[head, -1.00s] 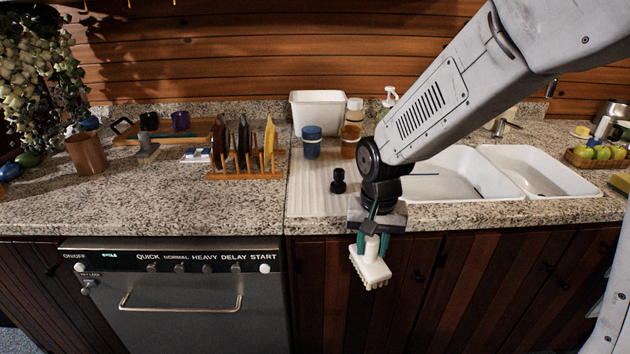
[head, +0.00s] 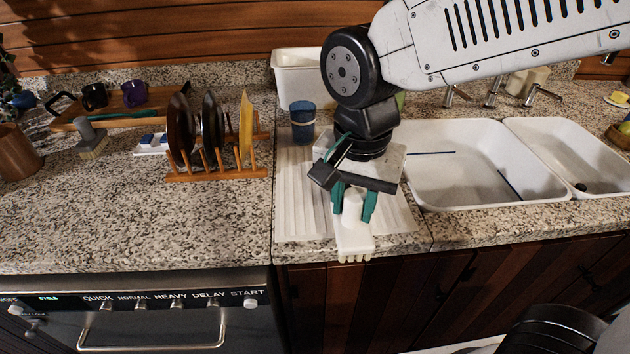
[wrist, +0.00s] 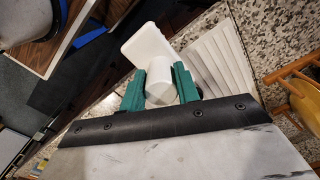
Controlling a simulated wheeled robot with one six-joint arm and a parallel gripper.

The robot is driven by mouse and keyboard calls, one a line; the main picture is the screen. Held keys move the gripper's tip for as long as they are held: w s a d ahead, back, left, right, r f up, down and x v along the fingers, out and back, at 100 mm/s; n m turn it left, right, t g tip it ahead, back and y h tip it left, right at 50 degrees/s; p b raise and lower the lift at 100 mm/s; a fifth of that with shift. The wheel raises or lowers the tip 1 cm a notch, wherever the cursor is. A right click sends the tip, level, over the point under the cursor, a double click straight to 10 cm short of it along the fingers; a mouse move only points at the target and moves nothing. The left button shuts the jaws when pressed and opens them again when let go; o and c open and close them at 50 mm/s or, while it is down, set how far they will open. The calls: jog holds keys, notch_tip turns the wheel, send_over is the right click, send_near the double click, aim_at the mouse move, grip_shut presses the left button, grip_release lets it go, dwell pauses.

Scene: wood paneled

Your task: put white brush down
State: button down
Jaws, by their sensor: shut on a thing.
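The white brush (head: 353,238) is in my gripper (head: 353,207), whose green fingers are shut on its round handle. In the head view its flat head with pale bristles hangs lowest, in front of the white ribbed drainboard (head: 300,200) near the counter's front edge. I cannot tell how far it is above the counter. In the wrist view the brush (wrist: 150,45) shows its handle end between the fingers (wrist: 160,90), with the flat head beyond.
A wooden rack (head: 215,172) with plates stands left of the drainboard. A blue cup (head: 302,122) and a white bin (head: 297,75) stand behind. The white double sink (head: 460,185) is at the right. Speckled counter (head: 130,220) is clear at the front left.

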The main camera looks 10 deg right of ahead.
jog(key=shift+w+a+f, duration=0.75)
jog(key=shift+w, duration=1.1)
jog(key=shift+w+a+f, duration=0.8)
jog(key=shift+w, duration=1.1)
jog(key=shift+w+a+f, duration=0.75)
jog(key=shift+w, duration=1.1)
jog(key=shift+f, duration=0.15)
jog(key=c, duration=1)
grip_release()
jog(key=shift+c, duration=0.2)
notch_tip(320, 180, up, 12)
jog(key=s+d+f+n+t, duration=0.1)
jog(key=s+d+n, duration=0.4)
jog(key=s+d, duration=1.4)
jog(key=shift+d+f+n, duration=0.3)
jog(key=shift+d+f, duration=0.25)
jog(key=shift+d, duration=0.5)
